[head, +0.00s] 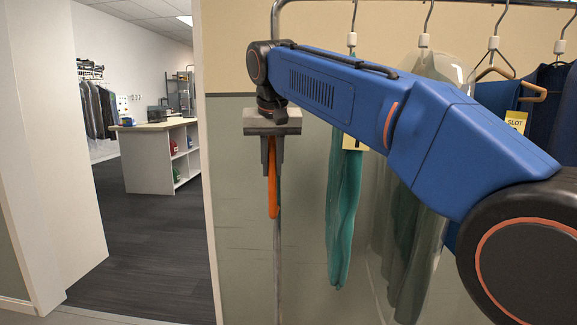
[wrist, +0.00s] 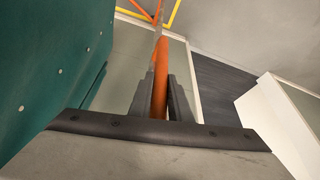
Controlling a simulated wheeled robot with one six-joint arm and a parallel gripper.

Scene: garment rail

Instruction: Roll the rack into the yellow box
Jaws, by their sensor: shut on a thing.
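My gripper (head: 271,165) points down at the rack's near upright and is shut on its orange grip sleeve (head: 272,200). In the wrist view, the orange sleeve (wrist: 160,80) stands between the two dark fingers (wrist: 162,95). The rack's thin metal post (head: 277,260) runs down below the sleeve, and its top rail bends over at the upper edge of the head view. In the wrist view, yellow lines (wrist: 130,13) and an orange bar show on the floor at the top; which are the box's is hard to tell. The rack's wheels are out of view.
Hung on the rack are a teal garment (head: 343,205), a clear-covered garment (head: 425,190) and navy clothes (head: 550,105) with a yellow slot tag (head: 516,121). At the left, a doorway opens onto dark floor (head: 140,240) and a white counter (head: 150,155). A door-side wall (head: 60,150) borders it.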

